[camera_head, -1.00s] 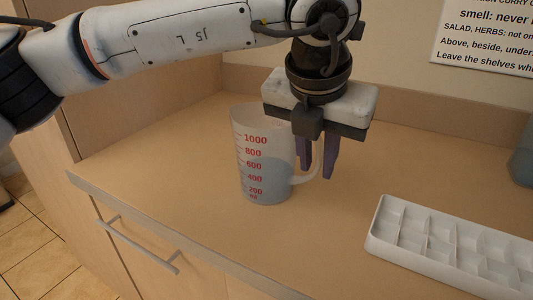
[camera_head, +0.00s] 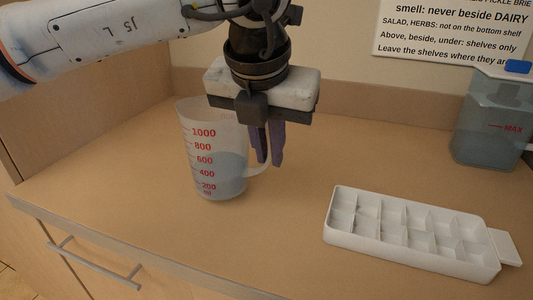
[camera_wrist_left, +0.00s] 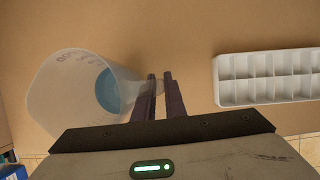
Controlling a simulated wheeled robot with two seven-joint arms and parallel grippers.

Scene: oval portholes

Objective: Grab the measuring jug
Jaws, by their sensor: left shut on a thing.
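The measuring jug (camera_head: 210,150) is a translucent cup with red markings up to 1000 and bluish liquid low inside. It stands upright on the counter, its handle (camera_head: 258,171) towards the right. My left gripper (camera_head: 269,162) points down at the jug's right side and is shut on the handle. In the left wrist view the jug (camera_wrist_left: 75,92) lies left of the fingers (camera_wrist_left: 161,78), with the handle between them. The fingers hide part of the handle. My right gripper is not in view.
A white ice cube tray (camera_head: 415,235) lies on the counter to the right, apart from the jug. A clear container marked MAX (camera_head: 485,130) stands at the back right. A printed sign (camera_head: 450,35) hangs on the wall. The counter's front edge (camera_head: 120,250) has a drawer handle below.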

